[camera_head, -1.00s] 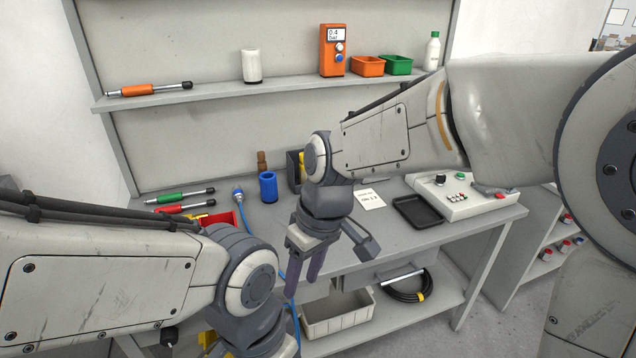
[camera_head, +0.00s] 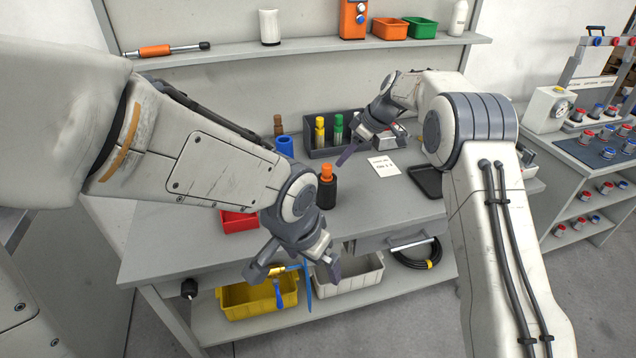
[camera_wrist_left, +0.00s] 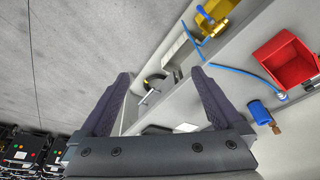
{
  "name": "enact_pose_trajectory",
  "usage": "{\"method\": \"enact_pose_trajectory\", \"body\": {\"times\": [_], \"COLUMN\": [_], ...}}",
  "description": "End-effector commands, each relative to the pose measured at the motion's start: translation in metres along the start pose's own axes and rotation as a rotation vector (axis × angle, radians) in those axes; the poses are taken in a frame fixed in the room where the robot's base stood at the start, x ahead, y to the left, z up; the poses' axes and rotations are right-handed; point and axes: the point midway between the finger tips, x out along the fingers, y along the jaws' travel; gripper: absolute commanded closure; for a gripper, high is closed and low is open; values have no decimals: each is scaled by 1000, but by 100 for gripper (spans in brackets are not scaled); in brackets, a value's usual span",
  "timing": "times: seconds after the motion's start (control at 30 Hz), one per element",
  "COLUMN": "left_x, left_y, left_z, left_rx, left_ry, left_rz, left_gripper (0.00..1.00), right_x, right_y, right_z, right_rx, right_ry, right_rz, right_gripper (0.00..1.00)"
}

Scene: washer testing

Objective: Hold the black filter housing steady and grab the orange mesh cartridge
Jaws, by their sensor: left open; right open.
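The black filter housing (camera_head: 327,196) stands upright on the bench near its front edge in the head view. The orange mesh cartridge (camera_head: 326,172) sits in it with its top sticking out. My left gripper (camera_head: 295,270) is open and empty, below and in front of the housing, by the bench's front edge. The left wrist view also shows its spread, empty fingers (camera_wrist_left: 160,75); I cannot make out the housing there. My right gripper (camera_head: 360,148) is open above the bench, behind and right of the housing, apart from it; one finger is hard to see.
A dark tray (camera_head: 318,154) holding yellow and green cartridges stands behind the housing. A blue cylinder (camera_head: 284,146) stands left of that tray. A red bin (camera_head: 238,221) lies at the left. A black tray (camera_head: 427,182) and white card (camera_head: 384,166) lie at the right.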

Motion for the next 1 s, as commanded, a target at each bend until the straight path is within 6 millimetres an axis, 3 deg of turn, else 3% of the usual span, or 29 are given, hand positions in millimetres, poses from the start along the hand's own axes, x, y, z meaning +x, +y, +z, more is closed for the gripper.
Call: {"method": "enact_pose_trajectory", "body": {"times": [0.03, 0.2, 0.4, 0.5, 0.73, 1.0], "left_x": [15, 58, 110, 136, 182, 202], "left_y": [-15, -61, -112, -135, -171, -184], "left_z": [-24, -100, -166, -188, -209, -210], "left_rx": [-12, -13, 1, 10, 22, 22], "left_ry": [44, 234, 452, 559, 771, 889], "left_rz": [-23, -74, -85, -70, 0, 55], "left_gripper": [0, 0, 0, 0, 0, 0], "right_x": [0, 0, 0, 0, 0, 0], "right_y": [0, 0, 0, 0, 0, 0], "right_z": [0, 0, 0, 0, 0, 0], "right_rx": [0, 0, 1, 1, 1, 1], "right_ry": [0, -1, -1, -1, -1, -1], "right_rz": [0, 0, 0, 0, 0, 0], "right_gripper": [50, 50, 50, 50, 50, 50]}}
